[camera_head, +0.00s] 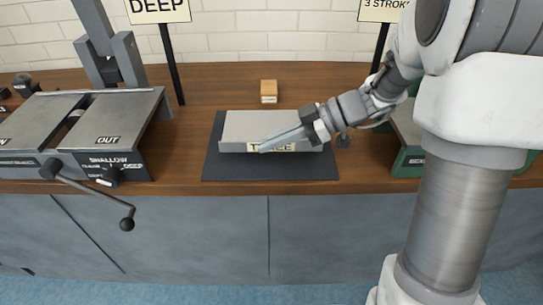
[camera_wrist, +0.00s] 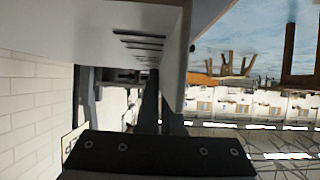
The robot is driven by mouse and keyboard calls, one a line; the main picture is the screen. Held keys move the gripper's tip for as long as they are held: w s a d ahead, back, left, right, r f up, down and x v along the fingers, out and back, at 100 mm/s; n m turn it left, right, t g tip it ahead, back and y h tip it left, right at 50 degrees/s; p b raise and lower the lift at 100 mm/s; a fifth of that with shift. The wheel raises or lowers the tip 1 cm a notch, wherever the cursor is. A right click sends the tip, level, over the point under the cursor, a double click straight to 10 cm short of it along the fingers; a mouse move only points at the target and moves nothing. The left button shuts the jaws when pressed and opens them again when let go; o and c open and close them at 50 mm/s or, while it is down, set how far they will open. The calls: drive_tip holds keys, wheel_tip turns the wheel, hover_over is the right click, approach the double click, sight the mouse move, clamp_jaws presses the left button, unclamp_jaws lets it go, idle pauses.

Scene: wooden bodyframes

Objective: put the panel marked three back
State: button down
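The panel marked three (camera_head: 245,128) is a light grey slab lying flat on a dark mat (camera_head: 222,170) on the bench. A cream label on its front edge reads THREE, with its middle letters covered. My gripper (camera_head: 265,149) reaches in from the right, and its grey fingers cross the panel's top right and front edge at the label. From this side the fingers overlap, so I cannot tell whether they are open, or whether they touch the panel. In the wrist view a dark bolted bar (camera_wrist: 155,155) fills the bottom, and a grey slotted surface (camera_wrist: 130,35) fills the top; I cannot identify either surely.
A grey machine (camera_head: 110,120) with a crank handle (camera_head: 127,224) and a SHALLOW/DEEP dial stands at left. A wooden block (camera_head: 268,91) sits behind the mat. A green machine (camera_head: 408,160) is partly hidden by my arm. Signs on posts stand at the back; bare bench lies around the mat.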

sight(271, 165)
drive_tip(key=shift+f+b, duration=0.45)
drive_tip(key=shift+f, duration=1.35)
drive_tip(key=shift+f+b, duration=0.2)
drive_tip(key=shift+b, duration=0.1)
drive_tip(key=c, duration=1.1)
unclamp_jaws()
drive_tip(key=shift+o, duration=0.2)
